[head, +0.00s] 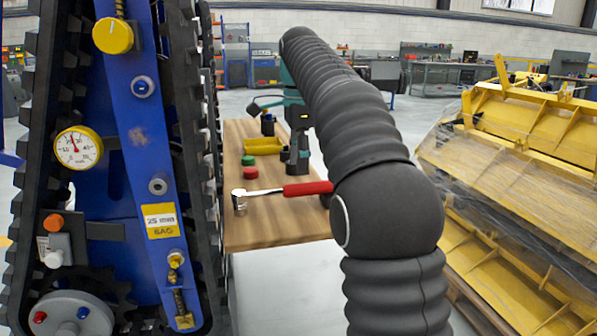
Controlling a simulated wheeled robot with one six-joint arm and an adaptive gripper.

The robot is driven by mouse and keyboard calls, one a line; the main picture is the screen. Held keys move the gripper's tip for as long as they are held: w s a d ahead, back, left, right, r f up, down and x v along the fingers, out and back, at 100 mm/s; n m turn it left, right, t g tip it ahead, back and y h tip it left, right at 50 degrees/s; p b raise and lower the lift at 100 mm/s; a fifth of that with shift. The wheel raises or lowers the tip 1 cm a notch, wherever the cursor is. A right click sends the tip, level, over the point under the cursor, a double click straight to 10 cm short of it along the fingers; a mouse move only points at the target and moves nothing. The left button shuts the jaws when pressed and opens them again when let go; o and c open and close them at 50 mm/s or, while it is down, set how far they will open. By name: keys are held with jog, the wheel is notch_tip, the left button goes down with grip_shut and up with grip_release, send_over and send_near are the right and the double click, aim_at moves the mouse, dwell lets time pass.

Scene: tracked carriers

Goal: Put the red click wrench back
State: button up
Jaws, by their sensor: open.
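The red click wrench (307,188) lies on the wooden bench top (275,230), near its front. Its red handle points right and its metal head (239,201) points left. The right end of the handle meets the outline of my arm, so its tip may be hidden. No marked place for the wrench is clear in this view.
A teal and black power tool (298,150) stands behind the wrench. A red cap (250,173), a green cap (248,160) and a yellow tray (262,146) are beside it. A blue tracked carrier (150,110) with a gauge rises at left. Yellow machinery (520,130) stands at right.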

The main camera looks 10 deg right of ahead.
jog(key=shift+r, duration=0.85)
jog(key=shift+s+r, duration=0.1)
jog(key=shift+s, duration=0.2)
jog(key=s+f+n+t, duration=0.2)
jog(key=s+f+n, duration=0.7)
jog(key=s, duration=0.6)
jog(key=s+f+n+t, duration=0.3)
jog(key=s+f+n, duration=0.6)
jog(key=s+f, duration=0.3)
jog(key=s, duration=0.3)
jog(key=shift+f+t, duration=0.15)
jog(key=shift+t, duration=0.15)
